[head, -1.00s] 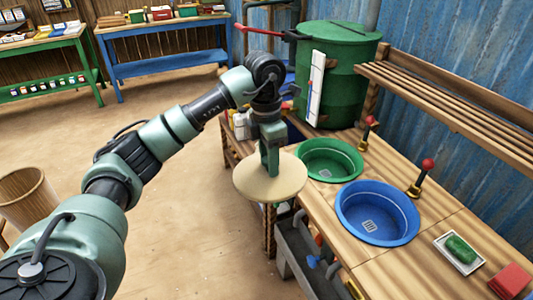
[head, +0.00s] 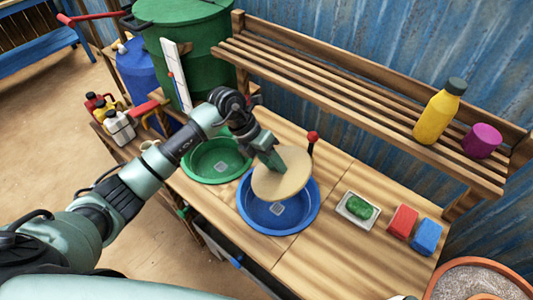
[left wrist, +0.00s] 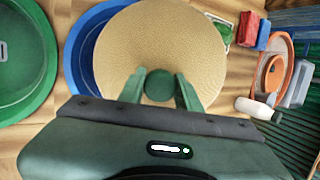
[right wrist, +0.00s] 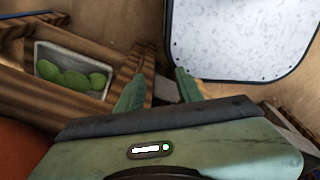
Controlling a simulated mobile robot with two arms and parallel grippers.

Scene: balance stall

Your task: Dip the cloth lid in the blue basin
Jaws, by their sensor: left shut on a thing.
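The cloth lid (head: 290,178) is a flat, round, tan disc with a green knob (left wrist: 159,86). My left gripper (head: 274,162) is shut on the knob. The lid hangs over the back part of the blue basin (head: 248,213) in the head view and hides some of its rim. It looks above the basin floor; its exact height I cannot tell. In the left wrist view the lid (left wrist: 165,35) covers much of the blue basin (left wrist: 84,50). My right gripper (right wrist: 160,88) shows only in the right wrist view, open, with nothing between its fingers.
A green basin (head: 214,160) stands left of the blue one. A red-topped tap (head: 311,142) rises behind. A soap dish (head: 358,209), red sponge (head: 403,221) and blue sponge (head: 427,236) lie to the right. A slatted shelf (head: 340,85) overhangs the back. A pale, dark-rimmed panel (right wrist: 240,35) is near my right gripper.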

